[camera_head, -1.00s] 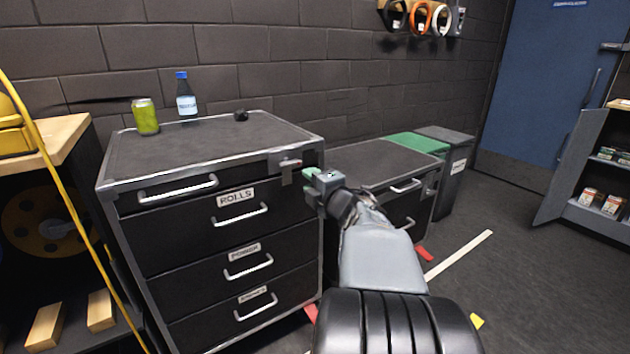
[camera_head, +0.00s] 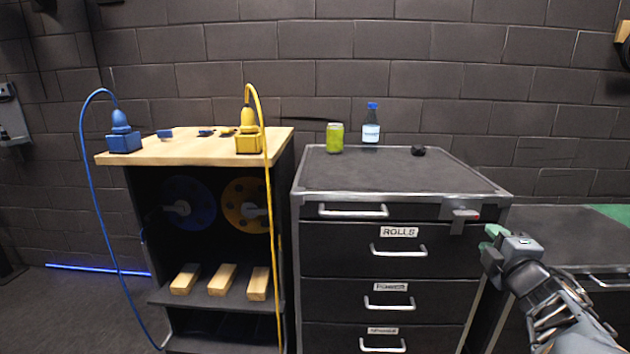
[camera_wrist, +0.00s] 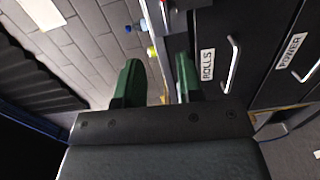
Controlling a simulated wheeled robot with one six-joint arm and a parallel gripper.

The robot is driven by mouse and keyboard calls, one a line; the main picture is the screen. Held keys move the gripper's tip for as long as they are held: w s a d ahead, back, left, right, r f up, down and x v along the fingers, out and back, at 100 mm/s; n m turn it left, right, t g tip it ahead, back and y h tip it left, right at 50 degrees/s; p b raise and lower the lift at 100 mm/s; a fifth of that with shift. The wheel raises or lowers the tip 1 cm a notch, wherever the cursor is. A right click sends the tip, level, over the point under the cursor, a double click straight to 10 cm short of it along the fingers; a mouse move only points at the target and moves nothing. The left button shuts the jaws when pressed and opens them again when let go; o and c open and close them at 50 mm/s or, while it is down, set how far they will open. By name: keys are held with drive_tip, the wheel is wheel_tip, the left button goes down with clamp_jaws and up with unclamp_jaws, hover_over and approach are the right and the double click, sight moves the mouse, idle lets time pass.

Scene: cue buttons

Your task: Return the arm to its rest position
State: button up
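My gripper (camera_head: 494,236) is at the lower right of the head view, in front of the right side of the black drawer cabinet (camera_head: 400,172). In the wrist view its two green fingers (camera_wrist: 158,85) stand apart with nothing between them, so it is open and empty. The drawer labelled ROLLS (camera_head: 340,244) is closed, and its label also shows close to the right finger in the wrist view (camera_wrist: 208,64). My arm reaches in from the lower right corner of the head view.
A green can (camera_head: 335,138), a blue-capped bottle (camera_head: 371,130) and a small black object (camera_head: 418,150) stand on the cabinet. To its left is a wooden-topped bench (camera_head: 190,152) with a blue plug (camera_head: 122,138) and a yellow plug (camera_head: 248,140), their cables hanging down. Open floor lies at lower left.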

drive_tip(key=a+r+m+g+h+p, duration=0.2)
drive_tip(key=a+r+m+g+p, duration=0.6)
drive_tip(key=p, duration=0.9)
drive_tip(key=s+a+r+m+g+y+p, duration=0.2)
drive_tip(key=s+a+r+m+p, duration=0.1)
drive_tip(key=s+a+p, duration=0.3)
drive_tip(key=s+a+r+m+g+y+p, duration=0.3)
drive_tip(key=a+p, duration=0.4)
drive_tip(key=a, duration=0.3)
drive_tip(key=s+r+m, duration=0.1)
drive_tip(key=s, duration=0.1)
drive_tip(key=shift+s+g, duration=0.3)
drive_tip(key=shift+s, duration=0.05)
drive_tip(key=shift+r, duration=0.1)
